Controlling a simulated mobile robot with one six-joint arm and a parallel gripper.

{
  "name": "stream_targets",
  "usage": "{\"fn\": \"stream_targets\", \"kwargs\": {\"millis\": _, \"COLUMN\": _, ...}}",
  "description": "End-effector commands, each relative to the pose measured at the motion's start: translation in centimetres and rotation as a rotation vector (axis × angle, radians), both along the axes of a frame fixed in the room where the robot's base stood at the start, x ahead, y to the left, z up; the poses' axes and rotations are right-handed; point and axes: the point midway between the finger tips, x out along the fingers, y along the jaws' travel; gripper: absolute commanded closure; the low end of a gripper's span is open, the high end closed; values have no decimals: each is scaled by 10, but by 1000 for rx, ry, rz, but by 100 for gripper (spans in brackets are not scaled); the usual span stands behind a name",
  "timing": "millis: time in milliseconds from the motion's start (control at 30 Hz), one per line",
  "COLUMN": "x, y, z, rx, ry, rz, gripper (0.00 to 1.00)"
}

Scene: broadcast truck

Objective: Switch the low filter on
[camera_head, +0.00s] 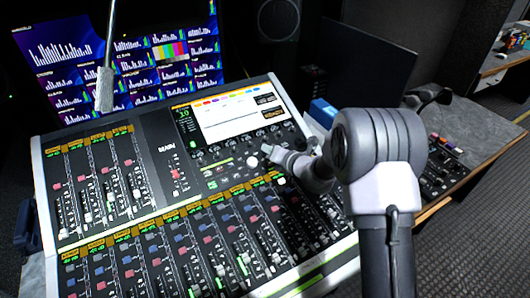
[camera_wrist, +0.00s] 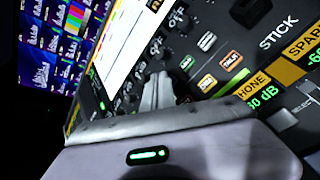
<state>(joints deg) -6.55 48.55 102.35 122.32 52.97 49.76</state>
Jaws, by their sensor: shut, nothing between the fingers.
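A mixing console (camera_head: 165,180) fills the middle of the head view. My gripper (camera_head: 271,149) reaches over its right part from the right, just below the console's screen. In the wrist view my gripper's fingers (camera_wrist: 160,78) are together and empty, pointing at the panel beside a row of knobs marked OFF. I cannot tell whether the tips touch the panel. Small buttons sit to the right of the fingers, including an orange-lit button (camera_wrist: 232,61) and a yellow-lit button (camera_wrist: 207,82). I cannot read which control is the low filter; part of the panel is hidden behind the fingers.
The console screen (camera_head: 240,117) stands just above the knobs. Many faders (camera_head: 220,270) fill the lower console. A gooseneck microphone (camera_head: 104,88) rises at the left, before a wall display (camera_head: 60,50). A dark monitor (camera_head: 365,55) stands behind my arm. Dark floor is open at the right.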

Motion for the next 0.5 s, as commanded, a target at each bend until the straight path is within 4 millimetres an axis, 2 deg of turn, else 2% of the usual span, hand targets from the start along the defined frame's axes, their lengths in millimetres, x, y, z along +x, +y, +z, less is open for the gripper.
{"fn": "stream_targets", "kwargs": {"millis": 500, "x": 2, "y": 1, "z": -5, "rx": 0, "ry": 0, "rz": 0, "gripper": 100}}
